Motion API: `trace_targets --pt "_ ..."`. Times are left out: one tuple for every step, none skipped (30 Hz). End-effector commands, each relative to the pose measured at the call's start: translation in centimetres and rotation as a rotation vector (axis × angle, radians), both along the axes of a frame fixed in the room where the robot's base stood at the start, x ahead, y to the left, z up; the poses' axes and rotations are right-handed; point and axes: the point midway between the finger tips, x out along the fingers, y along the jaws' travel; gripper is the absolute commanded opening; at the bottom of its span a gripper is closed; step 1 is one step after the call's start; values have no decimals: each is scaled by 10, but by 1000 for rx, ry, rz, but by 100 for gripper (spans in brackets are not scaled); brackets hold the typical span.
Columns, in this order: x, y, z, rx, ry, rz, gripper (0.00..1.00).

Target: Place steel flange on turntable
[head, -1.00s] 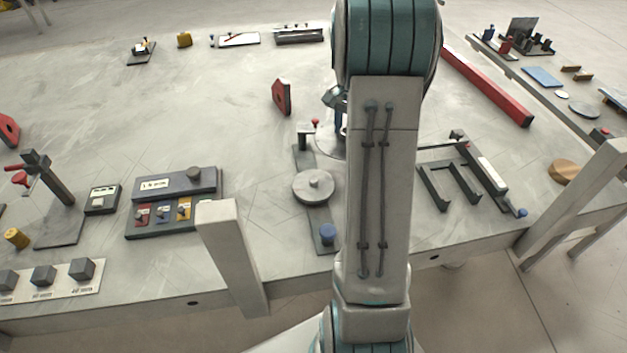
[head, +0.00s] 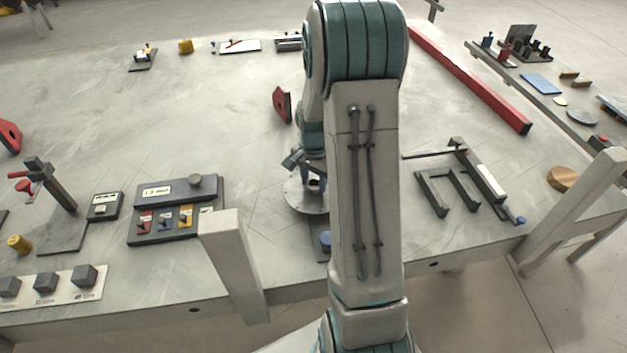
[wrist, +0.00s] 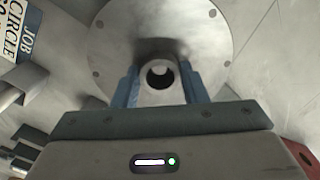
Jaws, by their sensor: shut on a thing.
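The steel flange (wrist: 118,38) is a grey round plate with small bolt holes and a short hollow hub. In the wrist view my gripper (wrist: 160,88) is shut on the hub, with a blue jaw on each side. In the head view the flange (head: 299,200) shows left of my arm, over the place where the turntable stands. The turntable is hidden by the flange and my arm. Only the blue knob (head: 325,242) and near end of its base show. I cannot tell whether the flange touches the turntable.
A control box with coloured switches (head: 175,222) stands left of the flange. A dark fork-shaped fixture (head: 447,190) lies right of my arm. A red plate (head: 282,104) stands behind. In the wrist view a printed card (wrist: 20,28) shows at upper left.

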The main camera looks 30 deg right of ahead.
Motion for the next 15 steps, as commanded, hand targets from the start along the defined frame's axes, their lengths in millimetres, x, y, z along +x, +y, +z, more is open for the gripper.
trace_targets --pt "0 0 -2 0 0 0 0" --pt "0 0 -3 0 -1 0 0" --pt "1 0 -4 -1 -3 1 0" --pt "1 0 -4 -1 -3 1 0" --pt "1 0 -4 -1 -3 1 0" --pt "1 0 -4 -1 -3 1 0" --pt "1 0 -4 -1 -3 1 0" --pt "1 0 -4 -1 -3 1 0" --pt "1 0 -4 -1 -3 1 0" --pt "1 0 -4 -1 -3 1 0" --pt "1 0 -5 -1 -3 1 0" --pt "1 0 -6 -1 -3 1 0" --pt "1 0 -7 -1 -3 1 0" --pt "1 0 -8 -1 -3 1 0" --pt "0 0 -8 -1 0 1 48"
